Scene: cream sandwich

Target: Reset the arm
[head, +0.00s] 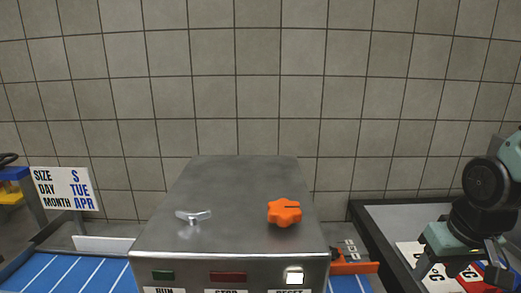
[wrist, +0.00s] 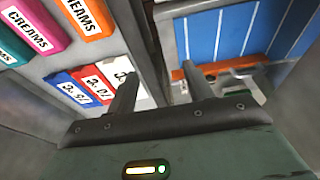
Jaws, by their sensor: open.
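My gripper (head: 458,268) is at the right of the head view, above a grey tray with flat label blocks. In the wrist view my gripper (wrist: 160,72) has its two fingers apart, with nothing between them. The left finger overlaps the edge of a white block (wrist: 122,75). I cannot tell whether it touches it. My dark and green arm comes in from the right edge of the head view.
A sign (head: 65,188) stands left; an orange part (head: 355,267) sits right.

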